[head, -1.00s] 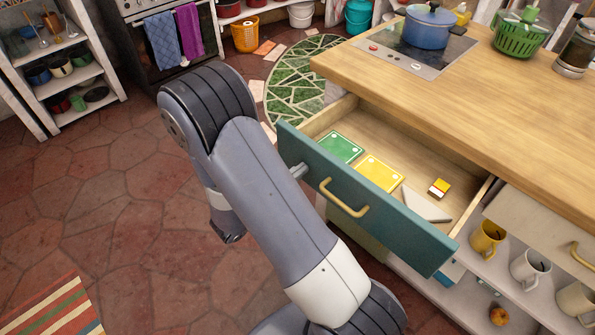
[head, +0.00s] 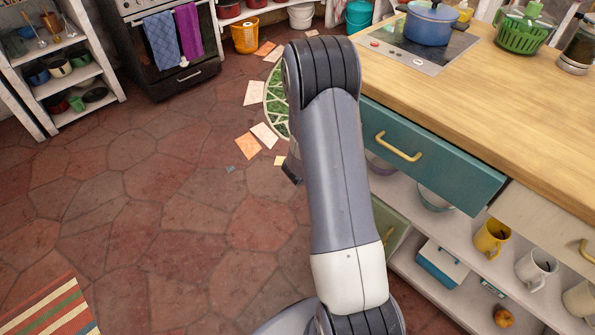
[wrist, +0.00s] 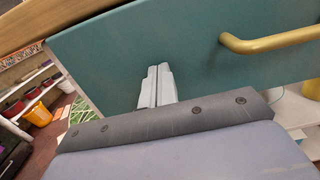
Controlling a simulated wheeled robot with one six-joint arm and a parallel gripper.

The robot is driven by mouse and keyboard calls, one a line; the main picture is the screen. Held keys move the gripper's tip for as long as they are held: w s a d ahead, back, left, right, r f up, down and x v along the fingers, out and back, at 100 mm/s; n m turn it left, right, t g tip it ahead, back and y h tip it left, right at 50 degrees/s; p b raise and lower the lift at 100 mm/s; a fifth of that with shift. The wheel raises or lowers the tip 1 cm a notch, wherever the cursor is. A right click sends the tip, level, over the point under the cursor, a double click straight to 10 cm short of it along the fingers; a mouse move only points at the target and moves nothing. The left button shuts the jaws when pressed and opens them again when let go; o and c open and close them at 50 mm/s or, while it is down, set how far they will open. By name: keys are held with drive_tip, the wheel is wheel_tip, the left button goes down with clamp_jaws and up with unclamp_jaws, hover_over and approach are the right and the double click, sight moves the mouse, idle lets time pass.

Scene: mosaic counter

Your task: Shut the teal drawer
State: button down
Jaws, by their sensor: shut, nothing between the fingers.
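The teal drawer (head: 450,169) sits under the wooden counter edge in the head view. Its front is up against the cabinet and no inside shows; I cannot tell whether a thin gap is left. Its yellow handle (head: 398,147) faces the room. In the wrist view the teal drawer (wrist: 205,75) fills the upper part, with the handle (wrist: 270,43) at right. My gripper (wrist: 157,72) is shut and empty, its fingertips at the teal front, left of the handle. Contact is hard to judge. In the head view my arm hides the fingers and the drawer's left end.
The counter (head: 500,90) above holds a hob with a blue pot (head: 430,27) and a green colander (head: 522,35). Open shelves below hold mugs, such as a yellow one (head: 491,237), and a blue-white box (head: 442,262).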

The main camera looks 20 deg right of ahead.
sight(364, 119)
drive_tip(key=x, duration=0.4)
drive_tip(key=shift+d+b, duration=0.2)
drive_tip(key=shift+b, duration=0.2)
drive_tip(key=shift+w+d+r, duration=0.1)
drive_tip(key=shift+d, duration=0.05)
drive_tip(key=shift+r, duration=0.1)
